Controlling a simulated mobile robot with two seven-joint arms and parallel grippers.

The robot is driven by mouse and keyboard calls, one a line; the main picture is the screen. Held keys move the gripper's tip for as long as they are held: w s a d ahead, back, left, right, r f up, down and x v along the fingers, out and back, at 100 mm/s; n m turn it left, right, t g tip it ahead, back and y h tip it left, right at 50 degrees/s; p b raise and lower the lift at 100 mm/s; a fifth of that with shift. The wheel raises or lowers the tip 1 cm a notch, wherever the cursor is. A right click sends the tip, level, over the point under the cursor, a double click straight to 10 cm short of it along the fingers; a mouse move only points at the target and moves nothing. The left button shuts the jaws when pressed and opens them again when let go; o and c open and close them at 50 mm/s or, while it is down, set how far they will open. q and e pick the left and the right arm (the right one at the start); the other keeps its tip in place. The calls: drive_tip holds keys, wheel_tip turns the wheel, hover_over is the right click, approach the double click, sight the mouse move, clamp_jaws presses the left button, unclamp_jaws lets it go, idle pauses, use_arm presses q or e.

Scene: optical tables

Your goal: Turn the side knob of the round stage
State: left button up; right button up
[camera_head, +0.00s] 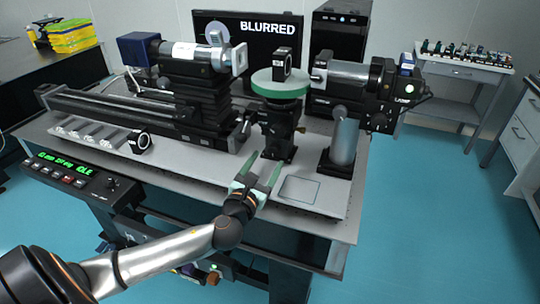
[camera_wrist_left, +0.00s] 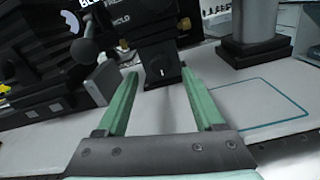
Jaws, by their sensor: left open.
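The round stage has a green disc top (camera_head: 281,88) on a black post and stands near the middle of the optical table. Small dark knob-like parts show at the sides of its post in the head view; I cannot tell for sure which is the side knob. My left gripper (camera_head: 260,172) is open and empty, in front of the stage's foot and low over the table. In the left wrist view, the green fingers (camera_wrist_left: 158,76) stand apart, with the black stage foot (camera_wrist_left: 160,66) beyond them. The green disc is outside that view. My right gripper is not in view.
A long black rail (camera_head: 120,113) with a mounted lens unit (camera_head: 190,57) lies left of the stage. A grey cylinder on a thick post (camera_head: 345,140) stands close to the right. A flat outlined square (camera_head: 300,189) lies on the tabletop right of my gripper.

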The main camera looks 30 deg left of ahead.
sight(273, 151)
use_arm(q)
drive_tip(key=shift+x, duration=1.7)
drive_tip(key=shift+c, duration=0.3)
clamp_jaws()
